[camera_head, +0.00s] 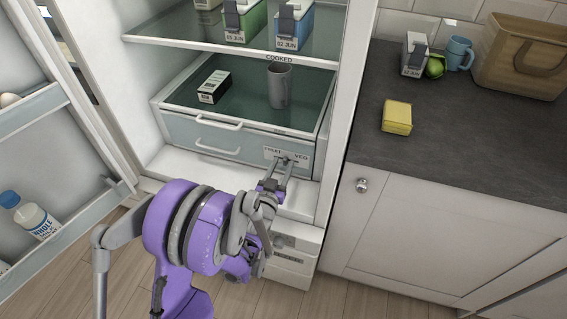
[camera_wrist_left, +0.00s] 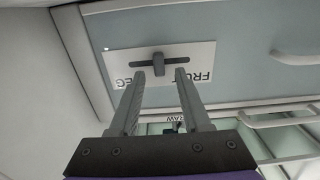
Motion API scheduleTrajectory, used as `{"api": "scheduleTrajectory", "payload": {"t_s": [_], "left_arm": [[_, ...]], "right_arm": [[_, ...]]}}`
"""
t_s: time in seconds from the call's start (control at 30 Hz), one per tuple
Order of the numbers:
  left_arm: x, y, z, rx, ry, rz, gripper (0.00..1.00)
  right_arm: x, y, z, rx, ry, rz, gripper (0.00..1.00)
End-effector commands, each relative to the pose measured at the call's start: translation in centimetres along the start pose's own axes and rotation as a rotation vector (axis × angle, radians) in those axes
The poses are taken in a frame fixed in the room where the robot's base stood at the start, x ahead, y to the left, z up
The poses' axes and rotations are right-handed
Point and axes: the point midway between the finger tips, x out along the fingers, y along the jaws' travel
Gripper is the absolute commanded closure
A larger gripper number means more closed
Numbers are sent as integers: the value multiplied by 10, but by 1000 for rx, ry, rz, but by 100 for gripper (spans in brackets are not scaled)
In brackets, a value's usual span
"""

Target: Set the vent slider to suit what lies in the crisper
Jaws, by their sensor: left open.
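The vent slider (camera_wrist_left: 158,64) is a small dark knob in a slot, near the slot's middle. Its white plate (camera_wrist_left: 203,52) is marked FRUIT at one end and VEG at the other; in the head view FRUIT is left, VEG right. The plate (camera_head: 299,154) sits at the right of the crisper's pale blue-grey front (camera_head: 232,142), which is shut. What lies inside the crisper is hidden. My left gripper (camera_head: 281,163) is open in front of the plate; in the left wrist view its fingers (camera_wrist_left: 161,74) stand either side of the knob, just short of it or around it. My right gripper is not in view.
The open fridge door (camera_head: 75,218) holds a milk bottle (camera_head: 30,215). A yellow block (camera_head: 397,117) lies on the worktop (camera_head: 463,149).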

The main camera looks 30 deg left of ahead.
Motion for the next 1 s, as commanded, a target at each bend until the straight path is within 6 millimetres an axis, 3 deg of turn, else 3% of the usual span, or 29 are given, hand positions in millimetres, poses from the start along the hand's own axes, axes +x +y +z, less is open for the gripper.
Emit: {"api": "scheduleTrajectory", "payload": {"t_s": [0.13, 0.43, 0.47, 0.7, 1.0], "left_arm": [[12, 0, 0, 0, 0, 0, 52], [15, 0, 0, 0, 0, 0, 52], [15, 0, 0, 0, 0, 0, 54], [15, 0, 0, 0, 0, 0, 98], [14, 0, 0, 0, 0, 0, 100]], "right_arm": [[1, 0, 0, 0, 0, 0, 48], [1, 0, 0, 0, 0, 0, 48], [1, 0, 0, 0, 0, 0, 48], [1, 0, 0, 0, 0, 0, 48], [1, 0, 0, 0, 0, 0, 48]]}}
